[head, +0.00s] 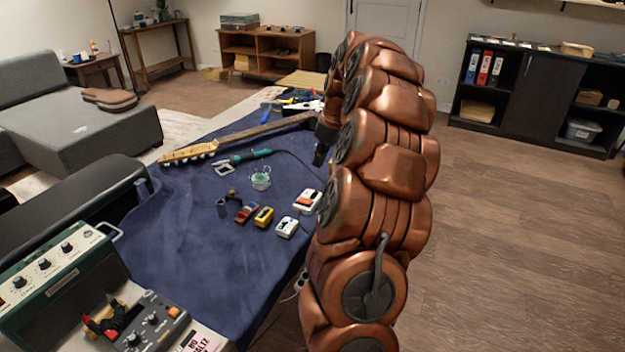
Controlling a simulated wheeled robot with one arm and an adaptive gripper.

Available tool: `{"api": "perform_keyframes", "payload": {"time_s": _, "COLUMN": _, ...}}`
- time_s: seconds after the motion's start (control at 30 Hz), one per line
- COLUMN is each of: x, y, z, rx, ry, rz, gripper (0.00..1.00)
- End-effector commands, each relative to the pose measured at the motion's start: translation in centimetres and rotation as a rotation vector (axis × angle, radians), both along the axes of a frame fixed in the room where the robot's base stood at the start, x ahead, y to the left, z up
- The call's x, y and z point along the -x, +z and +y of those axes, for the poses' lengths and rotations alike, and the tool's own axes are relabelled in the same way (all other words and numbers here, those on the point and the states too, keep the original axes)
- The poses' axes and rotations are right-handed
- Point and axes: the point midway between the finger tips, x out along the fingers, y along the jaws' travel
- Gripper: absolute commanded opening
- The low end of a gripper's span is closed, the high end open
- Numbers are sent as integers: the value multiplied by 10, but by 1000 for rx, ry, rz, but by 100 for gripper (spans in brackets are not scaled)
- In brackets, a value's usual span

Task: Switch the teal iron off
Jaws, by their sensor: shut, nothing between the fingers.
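The soldering iron with a teal handle (250,156) lies on the blue cloth (185,245), its tip end at a small metal stand (222,168). A dark cable runs from its handle to the right, towards my arm. A white box with an orange-red top part (307,201) and a white box with a green part (287,227) sit near the cloth's right edge; which one belongs to the iron I cannot tell. My gripper (319,160) is shut and empty, pointing down above the cloth's right edge, right of the iron and beyond the boxes.
A yellow pedal (264,217), a small glass jar (261,178) and small dark items stand near the boxes. A guitar neck (235,138) lies behind the iron. A green amplifier (62,280) and a grey device (150,325) are at front left.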

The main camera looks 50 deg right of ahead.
Motion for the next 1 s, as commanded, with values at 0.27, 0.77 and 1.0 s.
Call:
{"api": "perform_keyframes", "payload": {"time_s": 0.27, "x": -10, "y": -41, "z": 4, "rx": -2, "ry": -1, "rz": 4, "gripper": 0}}
{"api": "perform_keyframes", "payload": {"time_s": 0.77, "x": -23, "y": -116, "z": 7, "rx": -2, "ry": -5, "rz": 1, "gripper": 0}}
{"api": "perform_keyframes", "payload": {"time_s": 1.0, "x": -23, "y": -129, "z": 6, "rx": -2, "ry": -3, "rz": 1, "gripper": 0}}
